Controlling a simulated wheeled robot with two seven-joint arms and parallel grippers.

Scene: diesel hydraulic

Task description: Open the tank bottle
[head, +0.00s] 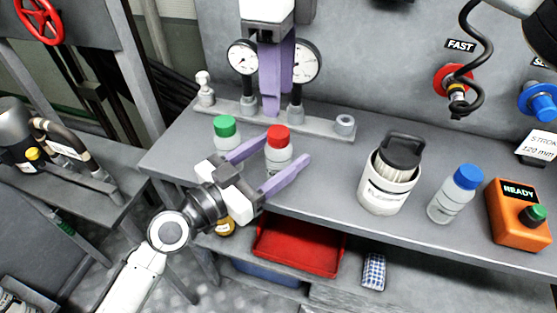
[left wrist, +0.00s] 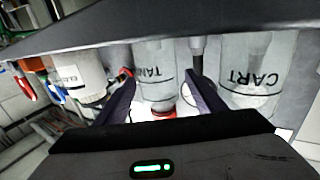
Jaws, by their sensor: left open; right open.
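The tank bottle (head: 277,160) stands upright on the grey bench, pale with a red cap. In the left wrist view the bottle marked TANK (left wrist: 155,72) appears upside down, its red cap low in the picture. My left gripper (head: 287,149) is open, with one purple finger on each side of this bottle. Both fingers also flank it in the left wrist view (left wrist: 159,82); whether they touch it I cannot tell. My right gripper (head: 278,100) is open and empty, pointing down in front of the gauges, above and behind the tank bottle. Its fingers nearly overlap in this view.
A green-capped bottle (head: 225,128) stands just left of the tank bottle. A white canister (head: 385,192), a blue-capped bottle (head: 447,205) and an orange READY box (head: 513,221) stand to the right. Two gauges (head: 305,62) rise behind. A red tray (head: 298,249) sits below the bench edge.

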